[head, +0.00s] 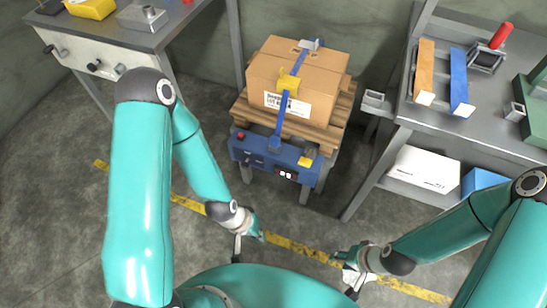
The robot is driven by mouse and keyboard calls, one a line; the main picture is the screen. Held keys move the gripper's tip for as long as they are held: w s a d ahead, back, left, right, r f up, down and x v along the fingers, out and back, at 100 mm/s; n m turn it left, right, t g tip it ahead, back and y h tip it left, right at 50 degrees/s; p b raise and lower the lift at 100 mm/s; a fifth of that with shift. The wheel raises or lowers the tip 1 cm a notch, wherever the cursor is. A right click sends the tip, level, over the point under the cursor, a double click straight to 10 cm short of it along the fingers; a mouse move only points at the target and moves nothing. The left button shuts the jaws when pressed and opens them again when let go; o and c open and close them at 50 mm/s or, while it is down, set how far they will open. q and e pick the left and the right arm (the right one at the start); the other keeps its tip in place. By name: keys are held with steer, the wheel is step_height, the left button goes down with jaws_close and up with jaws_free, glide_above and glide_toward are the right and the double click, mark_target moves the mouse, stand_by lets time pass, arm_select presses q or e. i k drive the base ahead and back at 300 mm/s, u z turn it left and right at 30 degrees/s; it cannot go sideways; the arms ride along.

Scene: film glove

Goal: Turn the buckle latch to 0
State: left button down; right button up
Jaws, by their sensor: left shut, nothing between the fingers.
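A cardboard box (270,65) sits on a wooden pallet with a blue strap (283,112) running over it. A yellow buckle (288,83) is on the strap on top of the box; its latch angle is too small to read. A grey fitting (308,44) is on the strap at the back edge. A blue control unit (262,155) with a small display (286,174) is in front of the pallet. My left gripper (261,236) is shut and empty, low in front of the control unit. My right gripper (338,257) is low to its right, apart from everything; its fingers are unclear.
A grey bench (405,112) on the right holds orange and blue strips, a red-handled tool (500,37) and a green item. A white box (425,168) is on its lower shelf. Another bench (110,38) is at upper left. The floor with the yellow line (290,245) is clear.

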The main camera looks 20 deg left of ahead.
mark_target(244, 165)
steer(key=u, duration=1.35)
steer(key=i, duration=0.1)
steer(key=z, duration=2.85)
steer(key=k, duration=1.75)
steer(key=u, duration=1.3)
steer(key=i, duration=0.8)
steer(key=u, duration=0.15)
